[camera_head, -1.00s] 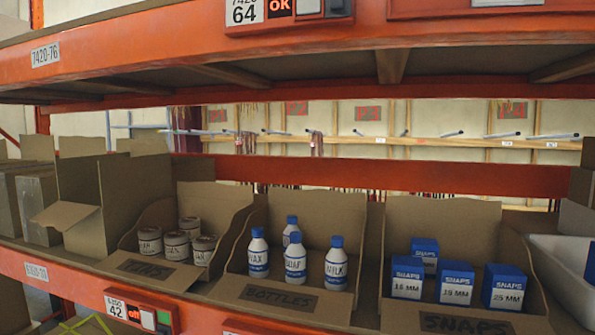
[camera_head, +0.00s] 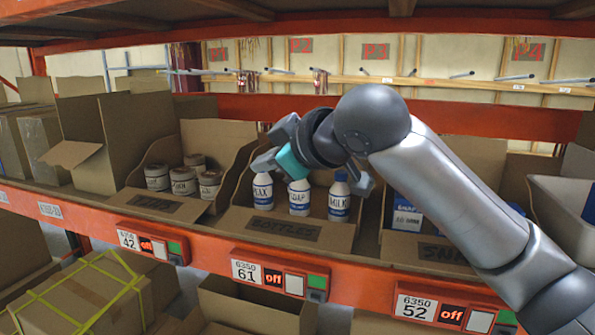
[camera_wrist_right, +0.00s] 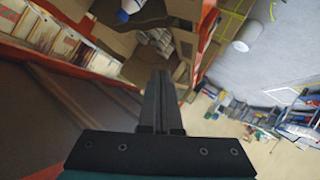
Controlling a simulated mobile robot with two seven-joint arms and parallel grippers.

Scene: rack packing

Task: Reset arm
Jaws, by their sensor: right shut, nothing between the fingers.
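My right arm (camera_head: 450,190) reaches in from the right in the head view. Its gripper (camera_head: 268,160) is in front of and just above the bottles bin (camera_head: 285,232), touching nothing that I can make out. In the right wrist view, the two fingers (camera_wrist_right: 161,78) are together with nothing between them. Three white bottles with blue labels stand in the bin: a left one (camera_head: 262,190), a middle one (camera_head: 299,199) and a right one (camera_head: 339,198). The wrist hides part of the space behind them. My left gripper is not in view.
A bin of cans (camera_head: 158,205) stands to the left. The snaps bin (camera_head: 440,250) with blue boxes (camera_head: 407,216) is partly hidden by my arm. The orange shelf edge (camera_head: 205,243) runs below, and an upper shelf (camera_head: 180,22) hangs overhead. A strapped carton (camera_head: 85,295) is lower left.

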